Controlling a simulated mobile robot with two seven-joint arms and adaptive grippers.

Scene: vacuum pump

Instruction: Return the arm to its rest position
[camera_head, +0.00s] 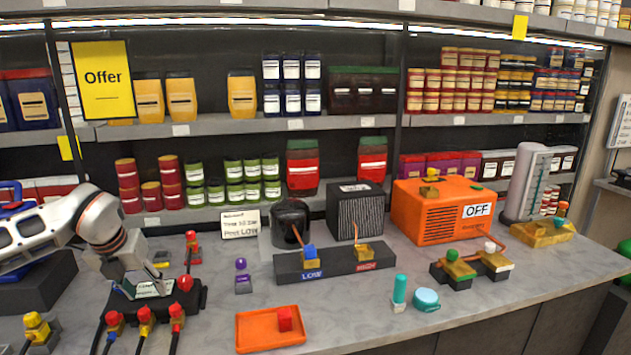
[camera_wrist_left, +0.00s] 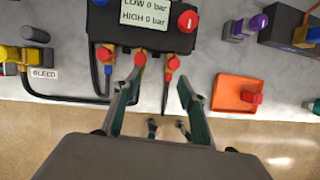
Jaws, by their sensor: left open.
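My left arm comes in from the left in the head view, its white wrist bent down over the bench. My left gripper (camera_head: 137,286) hangs at the black gauge box (camera_head: 190,297) and partly covers it. In the left wrist view the two fingers of the gripper (camera_wrist_left: 161,82) are spread apart with nothing between them. The gauge box (camera_wrist_left: 110,30) lies ahead of the fingers, its display reading LOW 0 bar and HIGH 0 bar. Valves with red knobs (camera_wrist_left: 140,58) and hoses sit close to the left finger. My right gripper is not in view.
An orange tray (camera_head: 245,340) with a red piece (camera_head: 285,318) lies at the bench front. A purple-topped valve (camera_head: 242,278), a dark LOW/HIGH block (camera_head: 335,264) and an orange OFF unit (camera_head: 430,222) stand to the right. Shelves of jars line the back.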

